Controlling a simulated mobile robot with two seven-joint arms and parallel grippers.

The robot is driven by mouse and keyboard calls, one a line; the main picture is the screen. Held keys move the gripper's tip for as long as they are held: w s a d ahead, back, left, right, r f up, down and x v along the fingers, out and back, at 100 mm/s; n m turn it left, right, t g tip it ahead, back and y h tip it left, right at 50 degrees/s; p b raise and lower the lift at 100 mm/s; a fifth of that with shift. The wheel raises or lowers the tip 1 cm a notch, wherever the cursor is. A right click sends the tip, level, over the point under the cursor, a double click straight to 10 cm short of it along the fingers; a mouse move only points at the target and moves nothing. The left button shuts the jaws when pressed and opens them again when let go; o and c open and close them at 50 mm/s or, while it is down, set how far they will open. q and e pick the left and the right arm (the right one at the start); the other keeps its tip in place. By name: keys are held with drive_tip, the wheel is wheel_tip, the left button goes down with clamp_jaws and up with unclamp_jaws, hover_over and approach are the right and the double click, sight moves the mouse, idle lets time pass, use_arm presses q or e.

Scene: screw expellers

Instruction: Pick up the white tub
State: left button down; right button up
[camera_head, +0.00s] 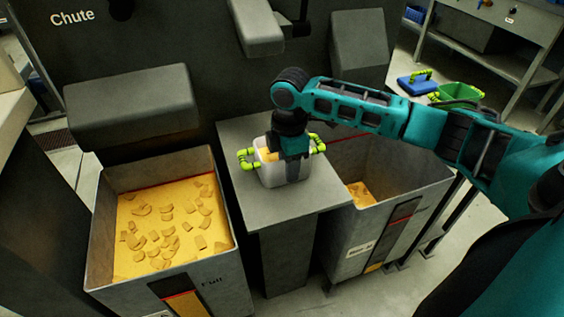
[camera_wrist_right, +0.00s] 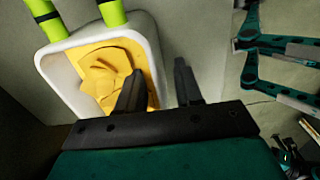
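The white tub (camera_head: 270,176) stands upright on a grey pedestal (camera_head: 300,205) between two large bins. It has a bright green handle on each side and yellow material inside. My right gripper (camera_head: 291,165) is over the tub's near side, pointing down and hiding part of it. In the right wrist view, the tub (camera_wrist_right: 55,72) is at upper left. The right gripper (camera_wrist_right: 158,82) is open there, one finger over the yellow contents and the other outside the wall, with the rim between them. Contact cannot be told. My left gripper is not in view.
The left bin (camera_head: 100,235) is full of yellow material with chips; the right bin (camera_head: 385,225) holds a little. Grey machine housings (camera_head: 130,100) stand behind. A blue tub (camera_head: 418,84) and a green tub (camera_head: 458,93) lie at the back right.

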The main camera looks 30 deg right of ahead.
wheel_tip(320, 180, down, 2)
drive_tip(key=shift+f, duration=0.1)
clamp_jaws()
idle(0.4)
